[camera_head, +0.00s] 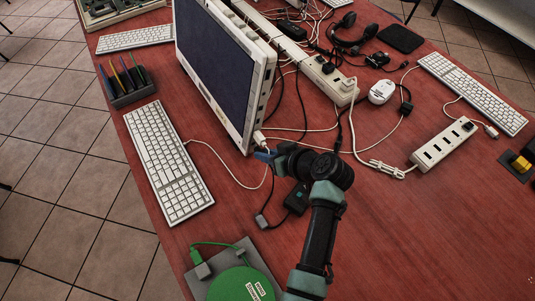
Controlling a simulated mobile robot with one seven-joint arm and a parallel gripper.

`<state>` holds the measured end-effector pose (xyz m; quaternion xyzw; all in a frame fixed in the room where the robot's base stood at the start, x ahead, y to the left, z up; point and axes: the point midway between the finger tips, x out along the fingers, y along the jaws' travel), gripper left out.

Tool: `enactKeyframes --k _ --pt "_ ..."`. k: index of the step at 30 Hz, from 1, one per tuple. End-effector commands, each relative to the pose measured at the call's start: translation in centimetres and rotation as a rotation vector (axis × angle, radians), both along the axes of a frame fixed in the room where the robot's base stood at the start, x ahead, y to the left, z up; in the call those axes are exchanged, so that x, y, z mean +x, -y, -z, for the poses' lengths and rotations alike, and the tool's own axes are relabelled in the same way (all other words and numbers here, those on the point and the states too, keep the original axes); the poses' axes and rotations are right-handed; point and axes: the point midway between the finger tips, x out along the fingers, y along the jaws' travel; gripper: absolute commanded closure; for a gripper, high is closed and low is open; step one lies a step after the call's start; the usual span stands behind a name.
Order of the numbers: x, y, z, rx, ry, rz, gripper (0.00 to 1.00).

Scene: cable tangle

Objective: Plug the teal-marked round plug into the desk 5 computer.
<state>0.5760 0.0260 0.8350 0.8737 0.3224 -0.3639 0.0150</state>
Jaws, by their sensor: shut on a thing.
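A white all-in-one computer (262,75) stands on the red desk, its screen facing left and its port side facing my arm. My gripper (264,156) is at the lower right edge of the computer, with its blue fingertips shut on what looks like a small plug. The plug is mostly hidden by the fingers, so its teal mark and its contact with a port cannot be told. A black adapter box (297,199) with a small teal mark lies just below the gripper. A white plug (258,138) sits at the computer's side just above the fingertips. No desk number is readable.
A white keyboard (167,163) lies left, a green disc (240,286) on a grey plate in front. Tangled cables, a long power strip (327,76), a white mouse (382,91) and a USB hub (443,143) fill the right.

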Motion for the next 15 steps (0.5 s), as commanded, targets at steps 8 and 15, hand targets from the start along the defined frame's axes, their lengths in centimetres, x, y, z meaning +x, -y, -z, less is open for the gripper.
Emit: enactKeyframes --k 8,15 --pt "0.50 -0.38 0.01 -0.001 0.001 -0.001 1.00" --pt "0.88 -0.68 0.02 0.000 0.000 -0.001 1.00"
